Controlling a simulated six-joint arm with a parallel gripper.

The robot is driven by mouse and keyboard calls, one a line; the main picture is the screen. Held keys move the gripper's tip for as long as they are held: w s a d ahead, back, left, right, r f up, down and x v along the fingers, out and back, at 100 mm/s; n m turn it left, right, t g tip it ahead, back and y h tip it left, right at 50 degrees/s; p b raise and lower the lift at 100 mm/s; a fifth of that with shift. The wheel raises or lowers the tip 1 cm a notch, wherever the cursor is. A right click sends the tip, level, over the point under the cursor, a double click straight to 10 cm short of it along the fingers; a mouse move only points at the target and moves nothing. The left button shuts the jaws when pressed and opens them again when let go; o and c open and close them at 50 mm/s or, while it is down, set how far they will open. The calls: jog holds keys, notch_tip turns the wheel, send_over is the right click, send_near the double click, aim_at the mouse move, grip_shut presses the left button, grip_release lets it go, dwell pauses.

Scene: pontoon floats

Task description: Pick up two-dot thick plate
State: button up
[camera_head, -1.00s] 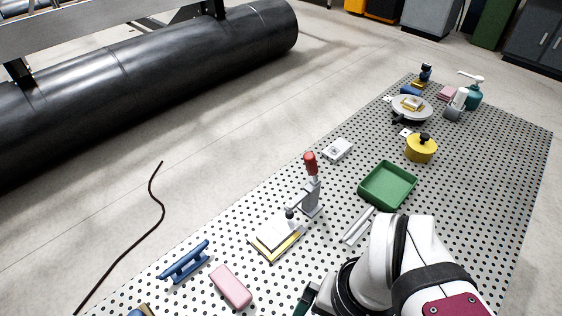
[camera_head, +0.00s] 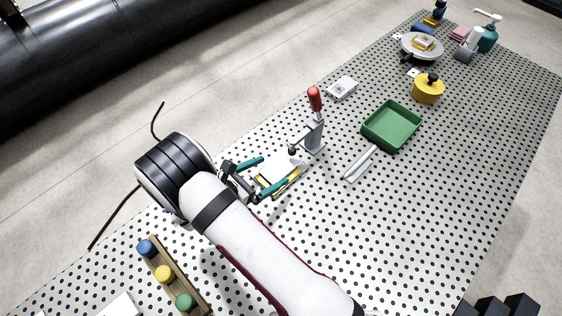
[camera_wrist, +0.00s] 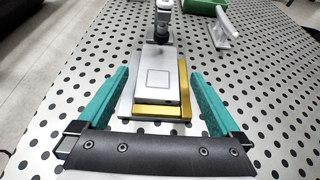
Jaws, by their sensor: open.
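A pale thick plate (camera_head: 281,168) with a square outline on its top lies in a gold-edged fixture (camera_wrist: 162,111). It shows from above in the wrist view (camera_wrist: 157,80); I cannot make out two dots on it. A toggle clamp (camera_head: 315,135) with a red handle stands at its far end, with the black tip (camera_wrist: 160,38) close to the plate; I cannot tell if they touch. My gripper (camera_head: 275,170) is open. In the wrist view, its teal fingers (camera_wrist: 159,73) lie to either side of the plate, with gaps and nothing held.
A yellow lidded pot (camera_head: 428,89) stands farther back. A wooden rack with coloured knobs (camera_head: 165,273) is at lower left. The perforated table's right side is clear.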

aim_at(291, 158)
jog(key=x, duration=0.5)
jog(key=r+x, duration=0.1)
jog(key=x, duration=0.2)
jog(key=shift+w+d+f, duration=0.1)
jog(key=shift+w+d, duration=0.15)
jog(key=shift+w, duration=0.1)
grip_shut()
